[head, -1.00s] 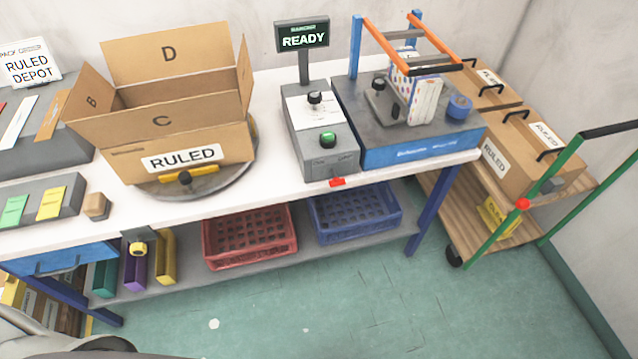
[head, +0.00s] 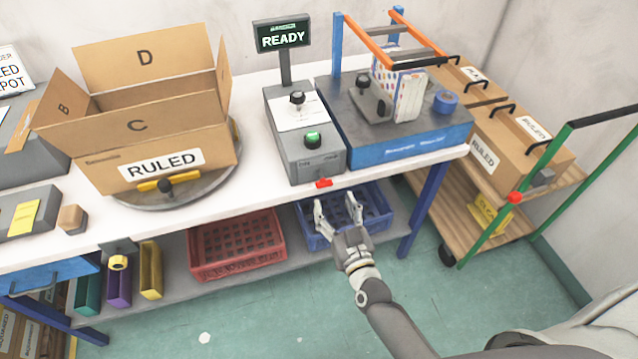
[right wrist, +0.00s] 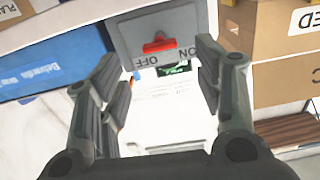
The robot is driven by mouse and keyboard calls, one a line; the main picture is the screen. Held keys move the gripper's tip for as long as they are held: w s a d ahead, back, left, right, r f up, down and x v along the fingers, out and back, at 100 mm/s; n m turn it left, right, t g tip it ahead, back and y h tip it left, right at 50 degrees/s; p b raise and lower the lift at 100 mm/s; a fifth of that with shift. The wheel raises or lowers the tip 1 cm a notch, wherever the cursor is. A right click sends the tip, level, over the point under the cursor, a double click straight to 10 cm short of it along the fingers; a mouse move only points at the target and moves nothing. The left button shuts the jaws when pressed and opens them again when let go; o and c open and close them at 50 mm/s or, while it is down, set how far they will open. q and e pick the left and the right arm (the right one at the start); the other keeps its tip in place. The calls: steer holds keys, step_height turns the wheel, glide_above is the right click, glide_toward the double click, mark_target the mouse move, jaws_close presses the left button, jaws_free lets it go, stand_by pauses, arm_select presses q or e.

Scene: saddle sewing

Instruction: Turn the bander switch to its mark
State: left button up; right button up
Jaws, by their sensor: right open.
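The red switch (head: 323,183) sits low on the front of the grey control box (head: 302,172), at the table's front edge. In the right wrist view the red switch (right wrist: 158,43) lies on a grey panel (right wrist: 190,20) with OFF and ON lettering, seen upside down. I cannot tell which label its handle points to. My right gripper (head: 335,203) is open and empty, in front of and below the switch, apart from it. In the right wrist view its fingers (right wrist: 158,72) spread on both sides of the switch. My left gripper is out of view.
The control box carries a black knob (head: 297,98), a green button (head: 312,137) and a READY display (head: 283,36). The blue-fronted bander (head: 400,149) stands beside it. A RULED carton (head: 100,165) is left; crates are below; a trolley (head: 462,222) is right.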

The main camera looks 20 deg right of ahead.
mark_target(325, 184)
steer(key=w, duration=0.8)
steer(key=shift+a, duration=0.15)
jaws_close()
